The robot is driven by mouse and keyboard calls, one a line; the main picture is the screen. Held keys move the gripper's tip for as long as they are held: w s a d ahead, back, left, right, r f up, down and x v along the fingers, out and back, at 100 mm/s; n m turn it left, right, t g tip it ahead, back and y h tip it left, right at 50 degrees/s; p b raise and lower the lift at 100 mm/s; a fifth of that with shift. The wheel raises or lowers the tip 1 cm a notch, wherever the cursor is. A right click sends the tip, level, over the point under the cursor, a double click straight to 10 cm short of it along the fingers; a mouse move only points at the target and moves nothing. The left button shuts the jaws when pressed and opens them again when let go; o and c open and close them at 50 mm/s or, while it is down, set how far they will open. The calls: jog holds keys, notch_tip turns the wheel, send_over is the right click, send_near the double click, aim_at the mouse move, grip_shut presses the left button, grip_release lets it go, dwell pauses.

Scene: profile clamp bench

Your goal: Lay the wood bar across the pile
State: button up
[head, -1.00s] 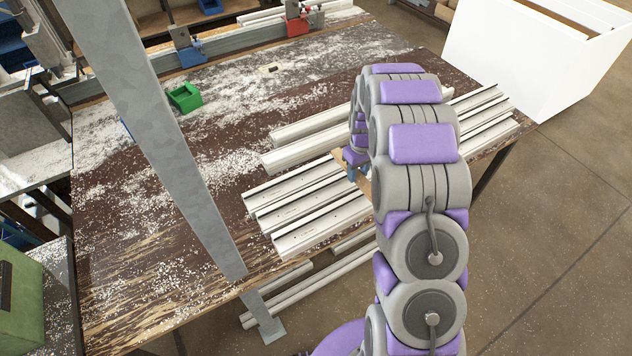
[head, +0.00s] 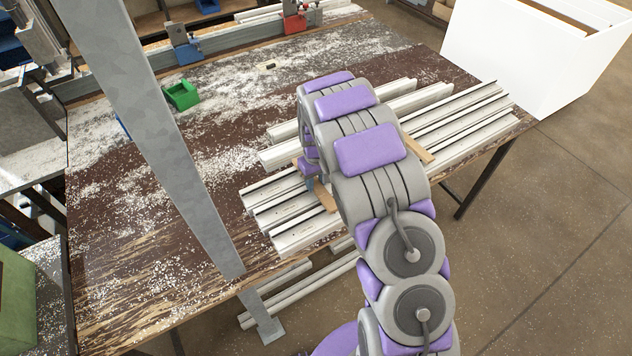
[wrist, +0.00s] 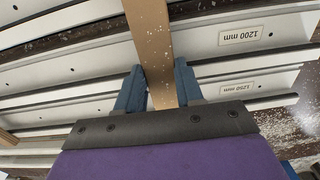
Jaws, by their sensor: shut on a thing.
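The pile is a row of long white profiles (head: 280,235) lying side by side on the bench, with more behind; it fills the wrist view (wrist: 80,58). My gripper (wrist: 158,88) has its blue fingers shut on the wood bar (wrist: 150,35), a flat tan strip that runs crosswise over the profiles. In the head view, the bar's near end (head: 325,195) shows beside my gripper (head: 311,184); my arm hides much of the bar. I cannot tell whether the bar touches the profiles. Another wood strip (head: 418,150) lies across the profiles further right.
A grey metal post (head: 165,140) stands in front of the bench at left. A green tray (head: 181,94) and blue and red clamps (head: 294,22) are further back. A white box (head: 530,55) stands at the right. The left bench top (head: 130,240) is open, with scattered chips.

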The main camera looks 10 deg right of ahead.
aim_at(315, 184)
jog(key=shift+a+f, duration=0.1)
jog(key=shift+a, duration=0.1)
jog(key=o, duration=1.1)
jog(key=shift+d, duration=0.15)
jog(key=shift+c, duration=0.2)
notch_tip(315, 184, up, 12)
jog(key=p, duration=0.2)
jog(key=s+d+r+m, duration=0.1)
jog(key=s+r, duration=0.7)
jog(key=s, duration=0.1)
jog(key=s+r+m+g, duration=0.1)
jog(key=s+r, duration=0.1)
jog(key=s, duration=1.4)
jog(key=s+a+r+m, duration=0.1)
jog(key=s+r, duration=0.2)
jog(key=s, duration=1.4)
jog(key=shift+r+m+g, duration=0.2)
jog(key=shift+m+g, duration=0.1)
jog(key=shift+g, duration=0.1)
jog(key=shift+s, duration=0.1)
